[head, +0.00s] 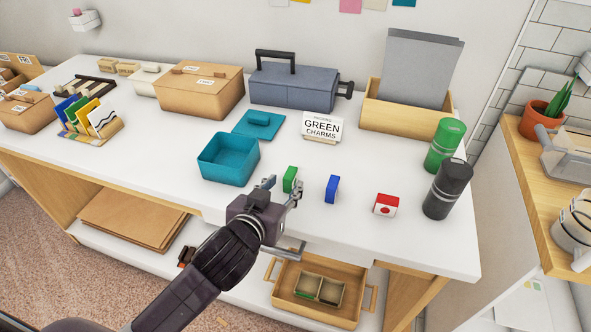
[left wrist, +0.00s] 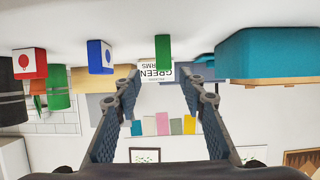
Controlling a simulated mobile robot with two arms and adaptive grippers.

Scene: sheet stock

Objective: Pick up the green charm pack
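The green charm pack (head: 290,179) stands upright on the white table, left of the blue pack (head: 332,189) and the white-and-red pack (head: 386,205). My left gripper (head: 283,186) is at the table's front edge, just in front of the green pack, with its fingers apart and nothing between them. In the left wrist view, which is upside down, the green pack (left wrist: 163,52) appears beyond the gap between the open fingertips (left wrist: 163,82). I see no contact. My right gripper is not in view.
An open teal box (head: 228,172) stands left of the packs, its lid (head: 258,124) behind it. A "GREEN CHARMS" sign (head: 322,127) stands at the back. Green (head: 445,145) and black (head: 448,189) cylinders stand at right.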

